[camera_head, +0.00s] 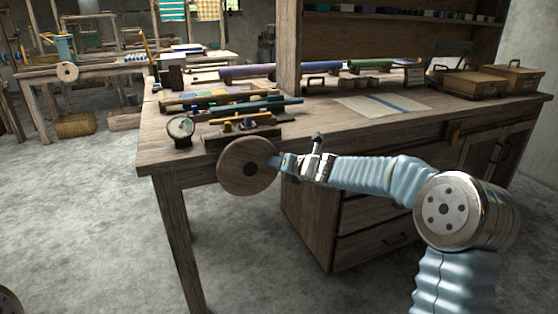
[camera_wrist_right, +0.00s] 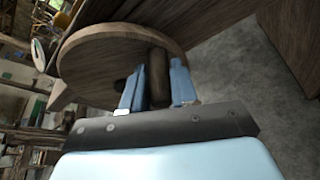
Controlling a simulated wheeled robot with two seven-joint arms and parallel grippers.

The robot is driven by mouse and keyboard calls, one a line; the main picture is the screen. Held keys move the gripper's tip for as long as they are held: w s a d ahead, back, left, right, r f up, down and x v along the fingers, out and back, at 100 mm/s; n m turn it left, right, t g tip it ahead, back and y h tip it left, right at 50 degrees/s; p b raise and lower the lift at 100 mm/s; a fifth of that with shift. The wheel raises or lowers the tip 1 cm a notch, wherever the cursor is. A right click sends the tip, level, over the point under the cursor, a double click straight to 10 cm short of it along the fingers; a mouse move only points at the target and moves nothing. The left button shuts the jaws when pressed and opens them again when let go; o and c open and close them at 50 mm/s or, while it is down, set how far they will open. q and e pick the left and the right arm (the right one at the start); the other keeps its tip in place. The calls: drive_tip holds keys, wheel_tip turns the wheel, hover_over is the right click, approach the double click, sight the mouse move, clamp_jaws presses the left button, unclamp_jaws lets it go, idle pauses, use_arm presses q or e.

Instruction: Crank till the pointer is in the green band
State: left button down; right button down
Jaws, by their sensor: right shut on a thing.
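The crank is a round wooden disc (camera_head: 240,166) at the front left edge of the workbench, with a dark hub at its middle. My right gripper (camera_head: 278,164) reaches it from the right. In the right wrist view the gripper (camera_wrist_right: 157,88) is shut on the dark crank handle (camera_wrist_right: 159,70), which stands out from the disc (camera_wrist_right: 100,55). The dial (camera_head: 181,129) stands on the bench just left of and behind the disc. Its face is too small to read the pointer or a green band. My left gripper is not in view.
The wooden workbench (camera_head: 330,128) carries rolls of cloth, a sheet (camera_head: 383,105) and two lidded boxes (camera_head: 468,83) at the right. Drawers (camera_head: 365,240) are below the arm. The floor (camera_head: 90,210) left of the bench is open.

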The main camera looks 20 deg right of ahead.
drive_tip(key=shift+d+f+m+y+b, duration=0.1)
drive_tip(key=shift+f+m+y+b, duration=0.3)
drive_tip(key=shift+f+m, duration=0.45)
drive_tip(key=shift+f, duration=0.55)
drive_tip(key=c, duration=1)
unclamp_jaws()
drive_tip(key=shift+o, duration=0.2)
drive_tip(key=shift+s, duration=0.1)
drive_tip(key=v, duration=1.3)
drive_tip(key=shift+s, duration=0.3)
drive_tip(key=shift+d, duration=0.1)
